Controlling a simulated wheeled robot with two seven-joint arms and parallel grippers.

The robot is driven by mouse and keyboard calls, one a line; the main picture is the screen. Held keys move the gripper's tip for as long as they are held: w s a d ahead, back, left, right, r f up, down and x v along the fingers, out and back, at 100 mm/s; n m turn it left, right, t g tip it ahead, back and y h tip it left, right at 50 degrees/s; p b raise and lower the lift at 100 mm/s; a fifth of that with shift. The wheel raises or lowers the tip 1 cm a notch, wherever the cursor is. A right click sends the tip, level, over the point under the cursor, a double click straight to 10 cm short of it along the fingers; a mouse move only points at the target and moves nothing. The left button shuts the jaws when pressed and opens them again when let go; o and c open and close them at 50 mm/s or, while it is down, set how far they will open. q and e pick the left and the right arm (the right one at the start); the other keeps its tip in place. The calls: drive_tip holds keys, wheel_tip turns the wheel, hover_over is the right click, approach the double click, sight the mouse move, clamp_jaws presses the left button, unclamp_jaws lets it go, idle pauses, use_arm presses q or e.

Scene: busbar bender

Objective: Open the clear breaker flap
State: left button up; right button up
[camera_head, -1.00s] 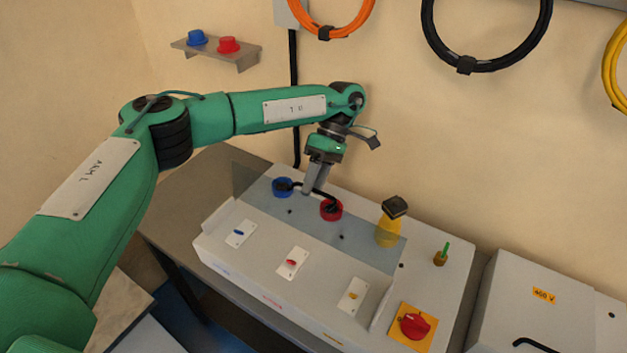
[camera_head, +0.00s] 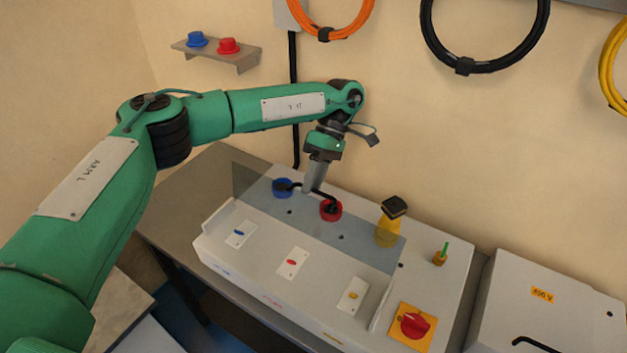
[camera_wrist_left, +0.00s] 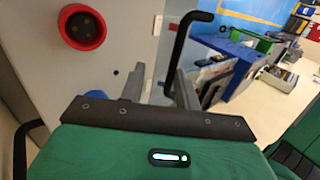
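The clear breaker flap (camera_head: 365,248) is a smoky see-through sheet over the sloped grey box, with its left end reaching past the box edge. I cannot tell its exact angle. A black bar handle (camera_head: 325,195) shows near the blue socket (camera_head: 282,188) and the red socket (camera_head: 331,210). My left gripper (camera_head: 308,190) is down at this handle. In the left wrist view the handle (camera_wrist_left: 182,47) passes between my two parted fingers (camera_wrist_left: 160,88), with a gap on the left finger's side. The red socket (camera_wrist_left: 82,27) is beside them. My right gripper is out of view.
A yellow post with a black top (camera_head: 389,222) and a red rotary switch (camera_head: 414,325) stand on the box to the right. A wall shelf (camera_head: 215,55) holds blue and red caps. A grey cabinet (camera_head: 540,300) stands at right.

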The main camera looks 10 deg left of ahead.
use_arm(q)
drive_tip(key=v, duration=0.7)
drive_tip(key=shift+w+r, duration=0.15)
idle(0.4)
